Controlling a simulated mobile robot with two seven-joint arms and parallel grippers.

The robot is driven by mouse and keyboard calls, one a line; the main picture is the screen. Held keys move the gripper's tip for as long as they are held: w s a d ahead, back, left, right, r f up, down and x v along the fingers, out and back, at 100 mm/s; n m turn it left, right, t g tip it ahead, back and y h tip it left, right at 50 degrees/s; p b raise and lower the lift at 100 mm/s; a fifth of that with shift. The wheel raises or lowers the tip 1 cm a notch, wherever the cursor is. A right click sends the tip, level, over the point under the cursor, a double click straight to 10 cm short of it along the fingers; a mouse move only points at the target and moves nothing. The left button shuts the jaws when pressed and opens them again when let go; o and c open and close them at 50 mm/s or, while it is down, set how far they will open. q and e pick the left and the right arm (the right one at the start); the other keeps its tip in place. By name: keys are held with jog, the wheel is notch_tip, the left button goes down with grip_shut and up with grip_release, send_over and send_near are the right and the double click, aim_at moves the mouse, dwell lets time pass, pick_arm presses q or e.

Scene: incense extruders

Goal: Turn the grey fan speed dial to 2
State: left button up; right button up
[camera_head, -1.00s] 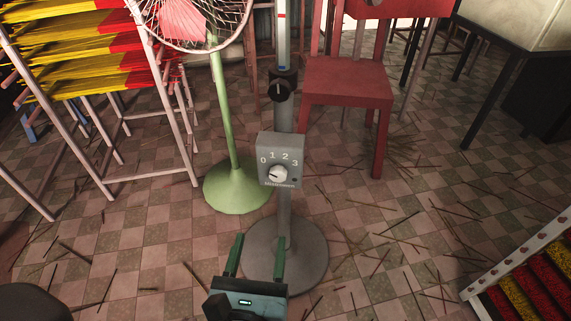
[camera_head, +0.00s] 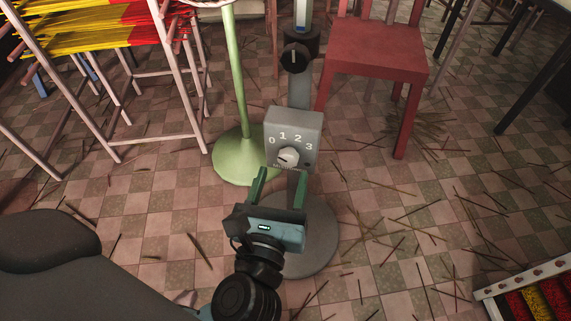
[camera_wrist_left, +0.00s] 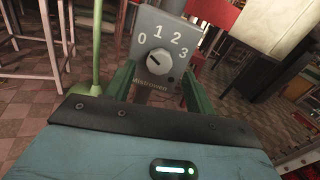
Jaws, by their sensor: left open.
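The grey fan speed dial (camera_head: 288,156) is a small round knob on a grey box (camera_head: 293,128) marked 0, 1, 2, 3, fixed to a grey pole. Its dark mark points left, roughly towards 0. The knob also shows in the left wrist view (camera_wrist_left: 159,62), straight ahead of the gripper. My left gripper (camera_head: 282,173) is open, with its two green fingers apart just below and in front of the dial. In the wrist view the fingers lie on either side of the box's lower part, and nothing is between them at the knob. My right gripper is not in view.
The pole stands on a round grey base (camera_head: 318,240). A black knob (camera_head: 296,58) sits higher on the pole. A green fan stand (camera_head: 243,158) is close on the left, a red chair (camera_head: 375,65) behind right. Sticks litter the tiled floor.

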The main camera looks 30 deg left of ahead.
aim_at(287, 160)
pick_arm(q)
jog(key=shift+x, duration=1.15)
jog(key=shift+w+a, duration=0.1)
jog(key=shift+w, duration=0.5)
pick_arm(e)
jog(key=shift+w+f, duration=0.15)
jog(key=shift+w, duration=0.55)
pick_arm(q)
jog(key=c, duration=1)
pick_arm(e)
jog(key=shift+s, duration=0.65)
